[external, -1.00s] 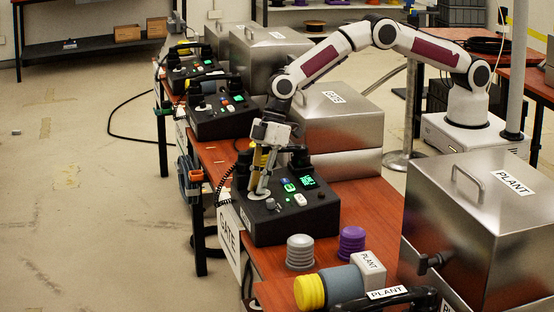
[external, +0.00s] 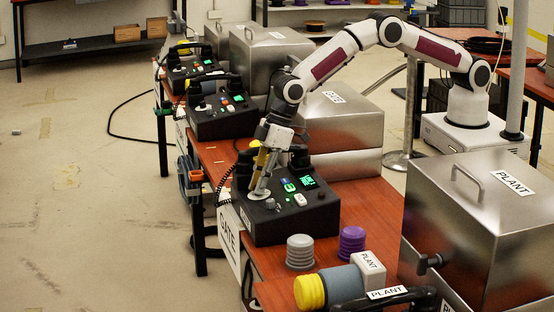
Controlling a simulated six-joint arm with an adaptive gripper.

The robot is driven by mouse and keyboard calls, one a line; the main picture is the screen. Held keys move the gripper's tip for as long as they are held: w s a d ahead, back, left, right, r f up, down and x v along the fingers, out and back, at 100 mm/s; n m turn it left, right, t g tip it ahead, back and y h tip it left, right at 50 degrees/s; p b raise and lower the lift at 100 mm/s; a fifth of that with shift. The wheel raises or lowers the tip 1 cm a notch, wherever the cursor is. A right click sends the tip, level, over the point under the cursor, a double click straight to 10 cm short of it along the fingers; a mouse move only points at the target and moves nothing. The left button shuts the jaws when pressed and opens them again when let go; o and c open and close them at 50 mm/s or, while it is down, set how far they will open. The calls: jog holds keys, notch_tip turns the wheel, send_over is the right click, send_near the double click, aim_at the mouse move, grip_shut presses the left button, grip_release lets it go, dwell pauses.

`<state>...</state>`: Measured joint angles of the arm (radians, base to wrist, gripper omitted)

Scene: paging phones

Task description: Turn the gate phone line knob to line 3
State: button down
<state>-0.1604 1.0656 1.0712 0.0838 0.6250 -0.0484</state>
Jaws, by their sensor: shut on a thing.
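The gate phone (external: 290,225) is a black box on the red-brown table, with a white GATE sign (external: 229,238) at its front left. It has a small green-lit display (external: 308,181), lit buttons and a white button (external: 300,199). My gripper (external: 260,190) points down over the left part of the phone's top face. Its fingers are shut on the line knob, which they largely hide; a pale round base shows at the fingertips. The knob's pointer and line number cannot be read from here.
A grey ribbed cylinder (external: 300,252) and a purple one (external: 351,241) stand right of the phone. A steel PLANT box (external: 480,220) stands at right, and another steel box (external: 338,120) behind the phone. More phones (external: 222,117) sit farther along the tables.

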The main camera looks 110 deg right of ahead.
jog(key=shift+a+m+h, duration=0.1)
jog(key=shift+m+h, duration=0.65)
jog(key=shift+m, duration=0.65)
jog(key=shift+a+m+h, duration=0.1)
jog(key=shift+m+h, duration=0.65)
jog(key=shift+m, duration=0.65)
jog(key=shift+m+g+h, duration=0.3)
jog(key=shift+m+h, duration=0.2)
jog(key=shift+m, duration=0.6)
jog(key=shift+s+f, duration=0.1)
jog(key=c, duration=1.9)
grip_release()
jog(key=shift+v, duration=1.45)
jog(key=shift+s+a, duration=1.3)
jog(key=shift+s, duration=0.2)
jog(key=shift+s+a, duration=1.3)
jog(key=shift+s, duration=0.25)
jog(key=shift+s+a, duration=1.3)
jog(key=shift+s, duration=0.2)
